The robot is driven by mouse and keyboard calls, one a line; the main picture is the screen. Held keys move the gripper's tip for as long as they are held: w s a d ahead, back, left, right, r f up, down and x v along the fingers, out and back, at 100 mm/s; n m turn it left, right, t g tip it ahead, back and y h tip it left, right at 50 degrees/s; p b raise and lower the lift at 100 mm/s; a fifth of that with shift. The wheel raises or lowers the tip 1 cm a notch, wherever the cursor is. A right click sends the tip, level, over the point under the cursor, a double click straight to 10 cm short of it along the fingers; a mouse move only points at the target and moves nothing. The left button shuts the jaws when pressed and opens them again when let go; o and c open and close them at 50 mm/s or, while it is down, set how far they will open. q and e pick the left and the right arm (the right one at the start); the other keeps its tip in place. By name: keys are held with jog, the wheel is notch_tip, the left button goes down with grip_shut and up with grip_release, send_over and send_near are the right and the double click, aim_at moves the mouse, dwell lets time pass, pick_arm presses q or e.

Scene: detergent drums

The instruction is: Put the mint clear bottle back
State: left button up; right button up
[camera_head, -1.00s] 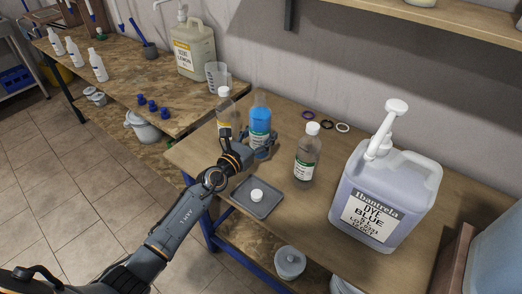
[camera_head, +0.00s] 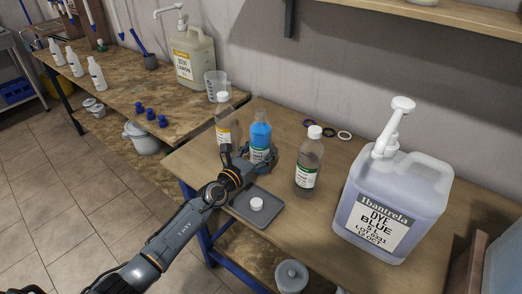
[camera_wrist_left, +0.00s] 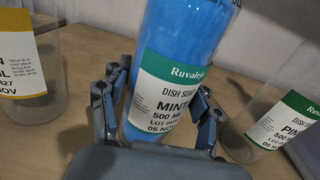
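The mint clear bottle (camera_head: 261,135) holds blue liquid and stands uncapped and roughly upright near the table's left back. My left gripper (camera_head: 259,163) is around its lower part. In the left wrist view the fingers (camera_wrist_left: 163,95) sit close against both sides of the bottle (camera_wrist_left: 185,45), whose label reads "MINT". They look shut on it. Its base is hidden behind the gripper, so I cannot tell whether it touches the table. A white cap (camera_head: 257,204) lies on a grey tray (camera_head: 262,216) in front. My right gripper is not in view.
A white-capped bottle with an orange-yellow label (camera_head: 223,125) stands close on the left, a clear one with a green label (camera_head: 308,165) on the right. A large blue dye jug with pump (camera_head: 390,205) fills the right. Several rings (camera_head: 327,132) lie at the back.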

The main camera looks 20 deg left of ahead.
pick_arm(q)
jog(key=shift+o, duration=1.4)
jog(key=shift+r, duration=0.1)
jog(key=shift+s+r, duration=0.1)
jog(key=p+v, duration=0.1)
jog(key=v, duration=0.9)
jog(key=shift+s+a, duration=0.15)
jog(key=shift+s, duration=0.1)
jog(key=shift+s+a, duration=0.2)
jog(key=shift+s, duration=0.4)
